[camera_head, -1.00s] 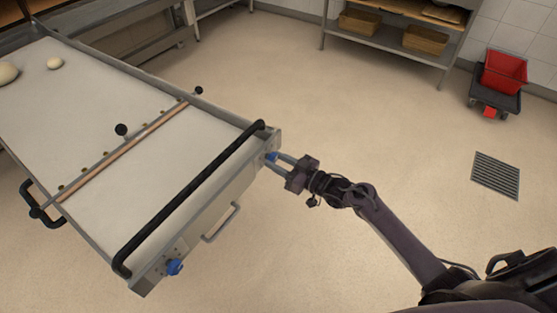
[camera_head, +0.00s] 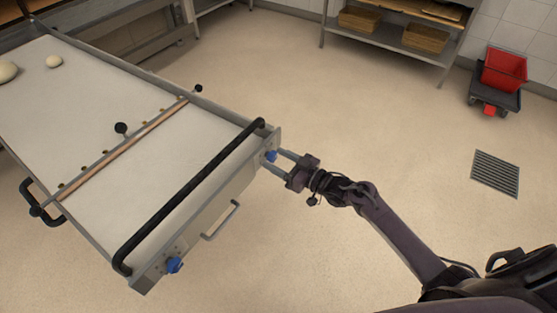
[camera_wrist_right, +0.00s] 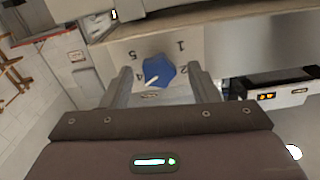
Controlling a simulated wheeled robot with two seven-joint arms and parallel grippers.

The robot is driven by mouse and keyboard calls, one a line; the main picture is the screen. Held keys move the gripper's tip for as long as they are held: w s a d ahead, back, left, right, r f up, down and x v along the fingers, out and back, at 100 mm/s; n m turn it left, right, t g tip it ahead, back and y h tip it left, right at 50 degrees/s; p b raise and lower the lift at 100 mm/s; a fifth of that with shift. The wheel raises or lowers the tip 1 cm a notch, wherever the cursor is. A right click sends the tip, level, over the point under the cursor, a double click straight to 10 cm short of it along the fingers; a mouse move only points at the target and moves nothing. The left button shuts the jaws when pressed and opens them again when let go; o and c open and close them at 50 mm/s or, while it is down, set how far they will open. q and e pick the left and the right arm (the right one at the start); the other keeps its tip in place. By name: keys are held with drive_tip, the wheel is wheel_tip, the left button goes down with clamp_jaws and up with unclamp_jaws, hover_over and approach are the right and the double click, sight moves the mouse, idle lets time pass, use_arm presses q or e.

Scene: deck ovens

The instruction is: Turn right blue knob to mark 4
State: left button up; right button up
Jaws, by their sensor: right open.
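The right blue knob (camera_head: 271,156) is on the front panel at the near right corner of the loader table (camera_head: 205,213). In the right wrist view the blue knob (camera_wrist_right: 158,71) has a white pointer line towards the lower left, close to the 4. Upside-down digits 1, 2 and 5 show around it. My right gripper (camera_head: 275,161) is open just in front of the knob. In the wrist view its fingers stand apart on either side of the knob, with gaps. My left gripper is out of view.
A second blue knob (camera_head: 174,265) is at the panel's left end. A black bar (camera_head: 190,196) and a metal handle (camera_head: 221,221) run along the front edge. The floor to the right is clear up to a red bucket (camera_head: 503,72).

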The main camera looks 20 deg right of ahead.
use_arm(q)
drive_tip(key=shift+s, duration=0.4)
use_arm(e)
drive_tip(key=v, duration=0.7)
drive_tip(key=shift+s+d, duration=0.2)
drive_tip(key=shift+s, duration=0.05)
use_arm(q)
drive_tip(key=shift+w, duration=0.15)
